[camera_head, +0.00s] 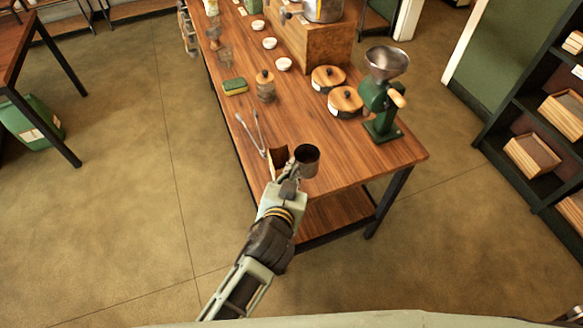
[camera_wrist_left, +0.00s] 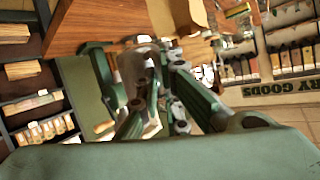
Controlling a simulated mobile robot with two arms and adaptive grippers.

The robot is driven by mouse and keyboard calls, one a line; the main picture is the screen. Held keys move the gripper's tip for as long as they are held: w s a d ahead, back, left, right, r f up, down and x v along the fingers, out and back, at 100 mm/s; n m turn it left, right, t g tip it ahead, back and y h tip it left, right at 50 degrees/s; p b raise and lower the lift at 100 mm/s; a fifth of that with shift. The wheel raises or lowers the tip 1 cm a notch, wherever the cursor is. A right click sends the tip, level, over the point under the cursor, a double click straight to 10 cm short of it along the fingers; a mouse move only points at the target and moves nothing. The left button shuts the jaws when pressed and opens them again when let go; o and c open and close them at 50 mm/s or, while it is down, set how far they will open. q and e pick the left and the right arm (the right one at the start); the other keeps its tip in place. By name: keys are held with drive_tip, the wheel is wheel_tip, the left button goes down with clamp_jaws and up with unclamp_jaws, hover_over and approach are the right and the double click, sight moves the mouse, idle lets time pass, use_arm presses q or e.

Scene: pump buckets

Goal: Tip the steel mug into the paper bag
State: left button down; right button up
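The steel mug (camera_head: 307,163) is at the near end of the wooden table, its dark opening facing up toward the head camera. My left gripper (camera_head: 294,174) is shut on it from the near left side. In the left wrist view the mug (camera_wrist_left: 132,66) shows as a pale grey shape between the green fingers (camera_wrist_left: 152,92). The brown paper bag (camera_head: 278,157) stands just left of the mug, partly hidden by my gripper. It also shows at the top of the wrist view (camera_wrist_left: 182,15).
Metal tongs (camera_head: 255,136) lie left of the bag. A green grinder (camera_head: 381,105) stands at the right edge of the table (camera_head: 345,160). Two round wooden-lidded containers (camera_head: 346,101), a jar (camera_head: 265,87) and a sponge (camera_head: 235,87) are farther back.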

use_arm(q)
drive_tip(key=shift+w+r+p, duration=0.1)
drive_tip(key=shift+r+p, duration=0.15)
drive_tip(key=shift+p, duration=0.2)
drive_tip(key=w+a+n+g+h+p, duration=0.1)
drive_tip(key=p, duration=0.1)
drive_tip(key=w+a+n+g+h+p, duration=0.1)
drive_tip(key=p, duration=0.1)
drive_tip(key=shift+r+n, duration=0.3)
drive_tip(key=shift+r, duration=0.05)
drive_tip(key=shift+s, duration=0.1)
